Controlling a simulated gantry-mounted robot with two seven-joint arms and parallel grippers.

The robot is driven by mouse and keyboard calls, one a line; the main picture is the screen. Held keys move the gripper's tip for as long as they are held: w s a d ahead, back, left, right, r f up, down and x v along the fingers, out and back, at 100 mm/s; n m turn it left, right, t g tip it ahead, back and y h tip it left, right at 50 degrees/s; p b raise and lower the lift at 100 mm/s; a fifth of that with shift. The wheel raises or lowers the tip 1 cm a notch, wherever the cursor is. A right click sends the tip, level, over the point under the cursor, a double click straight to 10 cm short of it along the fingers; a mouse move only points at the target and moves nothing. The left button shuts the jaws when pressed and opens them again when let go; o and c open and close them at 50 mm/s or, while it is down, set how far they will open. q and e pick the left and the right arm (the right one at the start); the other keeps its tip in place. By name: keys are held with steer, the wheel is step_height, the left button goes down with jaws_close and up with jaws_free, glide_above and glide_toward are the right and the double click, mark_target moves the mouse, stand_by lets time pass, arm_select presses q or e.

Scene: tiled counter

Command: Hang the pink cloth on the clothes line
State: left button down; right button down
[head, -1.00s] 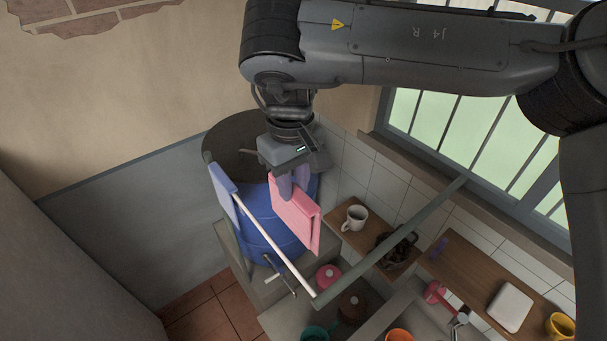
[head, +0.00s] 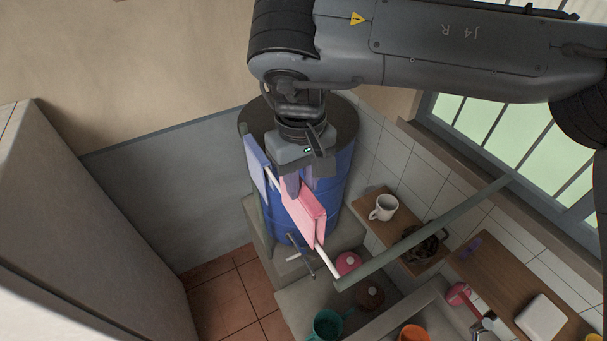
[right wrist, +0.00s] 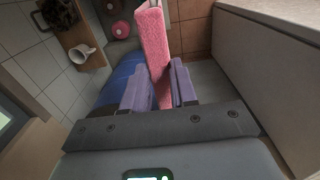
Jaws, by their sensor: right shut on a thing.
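The pink cloth (head: 305,214) is a folded panel over the blue barrel in the head view. My right gripper (head: 292,186) is shut on its upper edge, and the cloth also shows between the two purple fingers in the right wrist view (right wrist: 153,45). The clothes line (head: 328,263) is a thin white rod slanting from upper left to lower right. The cloth overlaps the line and hides its middle; the rod shows at both ends of the cloth. I cannot tell whether the cloth's weight rests on the line. My left gripper is not in view.
A light blue cloth (head: 257,165) hangs at the line's far end. The blue barrel (head: 335,185) stands behind. A grey-green bar (head: 425,233) runs from the line's near end to the window. A white mug (head: 382,207) sits on a wooden shelf to the right.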

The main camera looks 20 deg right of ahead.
steer(key=shift+f+b, duration=1.6)
steer(key=shift+f, duration=0.95)
steer(key=shift+f+b, duration=1.25)
steer(key=shift+f, duration=0.55)
steer(key=c, duration=0.8)
jaws_free()
